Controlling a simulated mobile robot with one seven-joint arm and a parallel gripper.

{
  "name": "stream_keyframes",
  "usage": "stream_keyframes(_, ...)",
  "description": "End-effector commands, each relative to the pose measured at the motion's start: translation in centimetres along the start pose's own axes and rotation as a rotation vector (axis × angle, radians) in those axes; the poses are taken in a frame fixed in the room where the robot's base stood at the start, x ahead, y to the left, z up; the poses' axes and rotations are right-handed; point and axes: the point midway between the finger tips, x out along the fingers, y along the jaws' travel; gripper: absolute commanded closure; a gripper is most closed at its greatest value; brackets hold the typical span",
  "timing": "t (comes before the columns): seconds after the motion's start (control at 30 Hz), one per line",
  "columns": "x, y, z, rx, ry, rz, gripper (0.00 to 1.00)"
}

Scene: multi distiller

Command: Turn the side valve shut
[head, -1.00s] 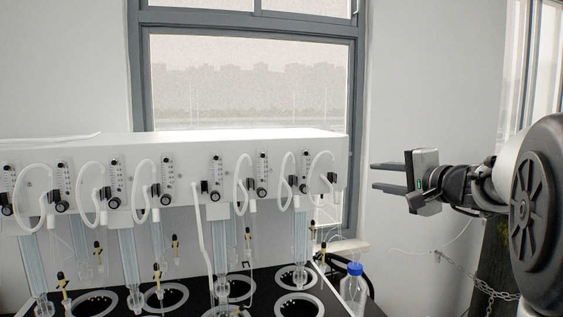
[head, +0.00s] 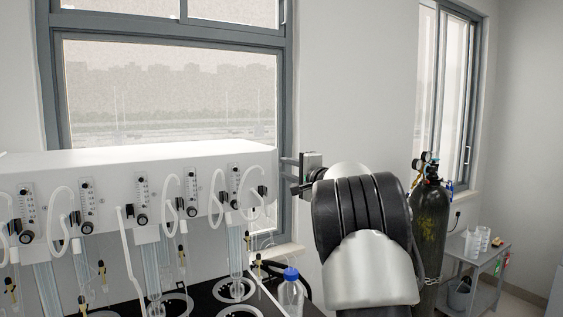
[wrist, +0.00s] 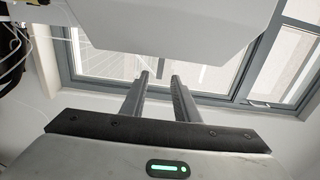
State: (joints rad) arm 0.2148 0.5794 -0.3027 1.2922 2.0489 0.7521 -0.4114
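The white distiller housing (head: 120,170) stands at the left in the head view, with a row of flow meters and black knobs on its front. A small black valve (head: 262,191) sits at the right end of this row; I cannot tell for sure that it is the side valve. My gripper (head: 285,175) is just right of the housing's right end, its two fingers pointing left, apart and empty. In the wrist view the fingers (wrist: 159,78) show a clear gap, with the white housing (wrist: 165,30) above them. No valve can be made out there.
A blue-capped bottle (head: 291,292) stands at the distiller's right front corner, below my gripper. A dark gas cylinder (head: 430,225) and a grey cart (head: 478,262) stand at the right. A window (head: 170,95) is behind the distiller.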

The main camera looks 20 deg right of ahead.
Motion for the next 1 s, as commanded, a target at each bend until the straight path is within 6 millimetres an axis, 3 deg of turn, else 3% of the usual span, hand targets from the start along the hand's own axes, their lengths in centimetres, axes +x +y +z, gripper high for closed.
stream_keyframes(0.1,2.0,-0.2,0.1,0.000,-0.002,0.001,0.72)
stream_keyframes(0.23,3.2,-0.1,0.0,0.000,-0.001,0.001,0.72)
stream_keyframes(0.6,3.8,0.0,0.0,0.001,0.000,0.000,0.72)
stream_keyframes(0.8,3.7,0.0,0.1,0.001,0.000,0.000,1.00)
stream_keyframes(1.0,3.7,0.0,0.0,0.005,0.000,-0.001,1.00)
